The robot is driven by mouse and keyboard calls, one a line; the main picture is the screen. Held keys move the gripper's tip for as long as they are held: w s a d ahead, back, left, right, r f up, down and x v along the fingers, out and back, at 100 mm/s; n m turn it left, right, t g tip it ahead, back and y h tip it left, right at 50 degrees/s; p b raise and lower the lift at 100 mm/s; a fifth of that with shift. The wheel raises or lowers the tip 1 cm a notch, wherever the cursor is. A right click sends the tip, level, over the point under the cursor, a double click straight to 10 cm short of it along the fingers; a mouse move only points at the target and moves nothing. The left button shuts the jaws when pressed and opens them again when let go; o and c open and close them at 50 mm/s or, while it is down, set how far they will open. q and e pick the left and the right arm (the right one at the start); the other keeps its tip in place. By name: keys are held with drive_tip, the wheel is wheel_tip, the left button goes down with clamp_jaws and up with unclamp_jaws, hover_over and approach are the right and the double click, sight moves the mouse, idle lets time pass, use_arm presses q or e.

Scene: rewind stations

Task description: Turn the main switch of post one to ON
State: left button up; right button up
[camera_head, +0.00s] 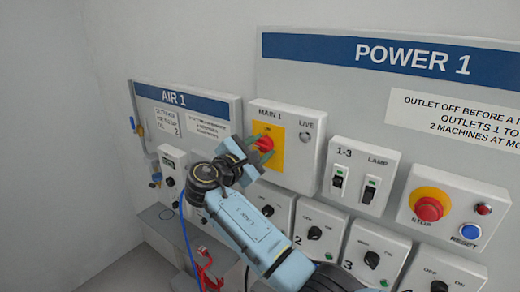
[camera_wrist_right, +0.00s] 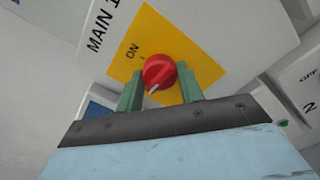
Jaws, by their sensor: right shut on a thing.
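The main switch is a red rotary knob (camera_head: 265,143) on a yellow plate (camera_head: 277,158), in a white box marked MAIN 1 (camera_head: 308,172) on the POWER 1 panel. My right gripper (camera_head: 258,148) has its green fingers on either side of the knob and is shut on it. In the right wrist view the knob (camera_wrist_right: 159,71) sits between the fingertips (camera_wrist_right: 160,86). Its white mark points to the lower left of that picture, away from the ON label (camera_wrist_right: 131,52) at the upper left. My left gripper is not in view.
Right of the main box are a breaker box 1-3 (camera_head: 357,155), a red emergency button (camera_head: 429,208) and a blue reset button (camera_head: 470,231). Several outlet boxes with black knobs (camera_head: 372,259) sit below. The AIR 1 panel (camera_head: 222,110) is left, with a blue hose (camera_head: 186,235) below.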

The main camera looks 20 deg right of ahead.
drive_tip(key=m+b, duration=0.2)
drive_tip(key=shift+f+m, duration=0.15)
drive_tip(key=shift+m, duration=0.15)
drive_tip(key=m+b, duration=1.2)
drive_tip(key=m, duration=0.1)
drive_tip(key=shift+b, duration=0.3)
drive_tip(key=shift+m+b, duration=0.65)
drive_tip(key=shift+m, duration=0.35)
drive_tip(key=shift+r, duration=0.2)
drive_tip(key=o, duration=1)
